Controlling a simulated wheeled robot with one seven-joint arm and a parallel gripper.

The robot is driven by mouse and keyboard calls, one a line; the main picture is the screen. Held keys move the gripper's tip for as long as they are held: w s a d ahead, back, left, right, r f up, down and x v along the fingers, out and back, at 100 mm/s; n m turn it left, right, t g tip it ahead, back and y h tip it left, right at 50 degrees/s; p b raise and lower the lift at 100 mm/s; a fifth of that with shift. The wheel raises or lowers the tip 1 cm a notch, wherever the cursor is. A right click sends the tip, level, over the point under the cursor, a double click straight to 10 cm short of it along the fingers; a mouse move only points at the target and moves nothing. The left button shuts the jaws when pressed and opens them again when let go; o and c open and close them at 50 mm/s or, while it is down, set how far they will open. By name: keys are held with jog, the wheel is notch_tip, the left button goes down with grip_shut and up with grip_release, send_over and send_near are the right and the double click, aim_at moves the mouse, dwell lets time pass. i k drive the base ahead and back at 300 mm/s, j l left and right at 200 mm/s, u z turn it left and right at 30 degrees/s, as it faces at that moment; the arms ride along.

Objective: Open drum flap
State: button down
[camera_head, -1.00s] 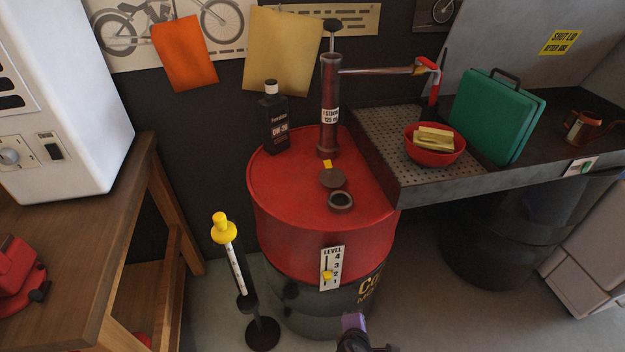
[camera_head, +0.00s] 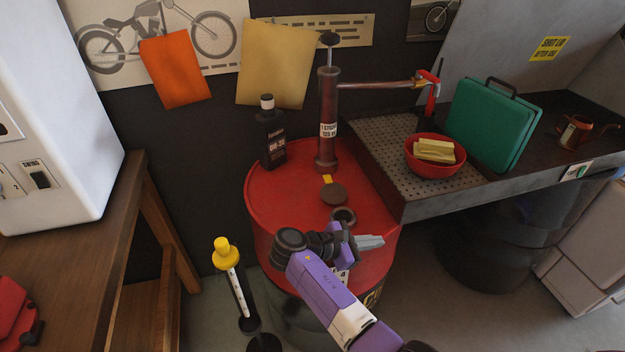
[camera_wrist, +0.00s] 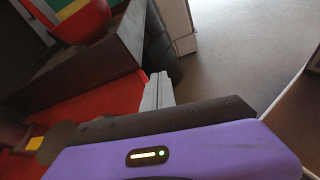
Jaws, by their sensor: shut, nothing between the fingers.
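The red drum (camera_head: 285,205) stands in the middle, with a dark round flap (camera_head: 334,193) on its top. The flap has a yellow tab (camera_head: 327,179) at its far edge. Just in front of it is a dark ring (camera_head: 343,215) around an opening, uncovered by the flap. My gripper (camera_head: 372,242) is shut and empty, in front and to the right of the ring, pointing right. The picture does not show its height over the drum clearly. In the wrist view, my shut fingers (camera_wrist: 157,92) point away from the yellow tab (camera_wrist: 35,143), which is at lower left.
A pump (camera_head: 327,130) and a dark bottle (camera_head: 270,135) stand on the drum behind the flap. A metal tray bench (camera_head: 400,205) with a red bowl (camera_head: 435,168) and a green case (camera_head: 490,122) is close at right. A yellow-topped stand (camera_head: 227,255) is at left.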

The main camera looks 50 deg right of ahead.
aim_at(332, 193)
jog(key=i, duration=1.05)
jog(key=j, duration=0.5)
